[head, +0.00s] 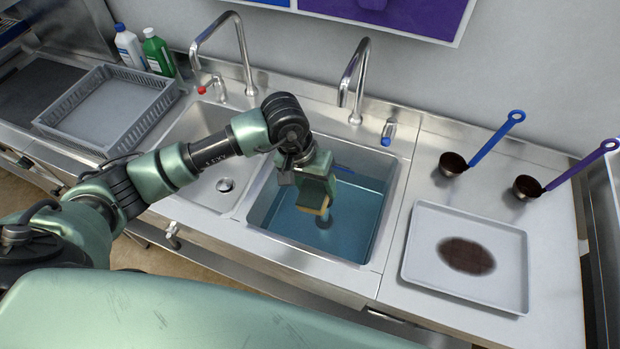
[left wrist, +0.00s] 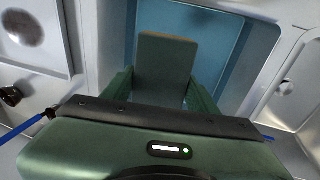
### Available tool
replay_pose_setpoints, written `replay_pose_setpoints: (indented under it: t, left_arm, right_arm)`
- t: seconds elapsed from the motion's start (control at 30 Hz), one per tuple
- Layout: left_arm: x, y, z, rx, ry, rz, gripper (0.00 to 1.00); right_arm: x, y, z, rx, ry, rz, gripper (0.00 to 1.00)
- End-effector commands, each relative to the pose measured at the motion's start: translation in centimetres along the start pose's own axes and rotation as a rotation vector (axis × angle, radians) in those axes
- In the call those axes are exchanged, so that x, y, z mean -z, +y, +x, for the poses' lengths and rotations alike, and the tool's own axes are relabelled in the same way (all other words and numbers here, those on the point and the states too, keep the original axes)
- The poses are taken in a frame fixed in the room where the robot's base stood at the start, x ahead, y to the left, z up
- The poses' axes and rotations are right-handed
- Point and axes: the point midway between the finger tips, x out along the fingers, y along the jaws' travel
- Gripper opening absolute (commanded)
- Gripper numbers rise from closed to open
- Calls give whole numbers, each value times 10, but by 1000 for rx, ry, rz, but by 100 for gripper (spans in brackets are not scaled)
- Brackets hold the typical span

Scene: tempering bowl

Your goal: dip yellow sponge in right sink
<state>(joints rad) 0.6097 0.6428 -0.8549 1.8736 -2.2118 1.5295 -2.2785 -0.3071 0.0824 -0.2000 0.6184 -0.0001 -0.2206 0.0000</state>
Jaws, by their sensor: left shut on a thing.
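My left gripper (head: 318,196) reaches over the right sink (head: 258,226), which holds blue water (head: 345,232). It points down and is shut on the yellow sponge (head: 326,206). Only a small yellowish edge of the sponge shows below the jaws in the head view. In the left wrist view, the sponge (left wrist: 166,68) shows its dark green face and a thin yellow-brown top edge between the two fingers. The sponge is within the sink's outline; I cannot tell whether it touches the water. My right gripper is not in view.
An empty left sink (head: 205,190) adjoins it. Faucets (head: 350,85) stand behind. A grey rack (head: 110,105) and bottles (head: 157,52) are at left. A stained white tray (head: 420,258) and dark-filled ladles with blue (head: 497,138) and purple (head: 580,165) handles are at right.

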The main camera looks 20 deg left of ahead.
Motion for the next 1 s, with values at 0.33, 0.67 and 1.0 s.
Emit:
replay_pose_setpoints:
  t: [0.33, 0.67, 1.0]
  left_arm:
    - [-4, -7, 32, -1, -1, -2, 26]
    - [-9, -15, 71, -2, -1, -1, 26]
    - [-13, -26, 112, 1, 2, 1, 26]
  right_arm:
    - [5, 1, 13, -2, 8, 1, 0]
    - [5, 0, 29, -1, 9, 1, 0]
    - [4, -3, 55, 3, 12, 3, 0]
